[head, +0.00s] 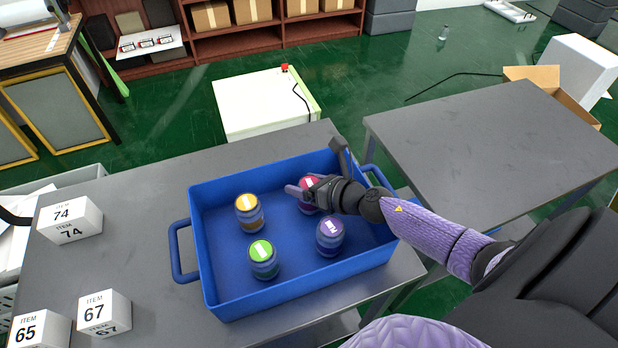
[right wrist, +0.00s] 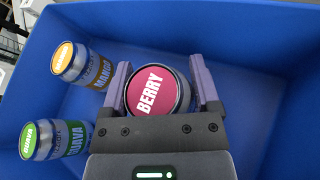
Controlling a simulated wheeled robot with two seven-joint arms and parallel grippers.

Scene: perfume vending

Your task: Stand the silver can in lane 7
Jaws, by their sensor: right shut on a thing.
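My right gripper (head: 307,190) reaches into a blue bin (head: 240,299) on the grey table. It is shut on the can with the red BERRY lid (right wrist: 158,90), with one finger on each side of it in the right wrist view. In the head view the gripper partly hides this can (head: 309,208). Beside it stand a yellow-lidded mango can (head: 249,213), a green-lidded guava can (head: 263,260) and a purple-lidded can (head: 330,237). No can is plainly the silver one, and no numbered lane shows. My left gripper is out of view.
White boxes marked 74 (head: 70,219), 67 (head: 104,313) and 65 (head: 40,331) stand on the table (head: 140,210) left of the bin. A second grey table (head: 480,140) is at the right, with a gap between. A white cabinet (head: 265,103) stands behind.

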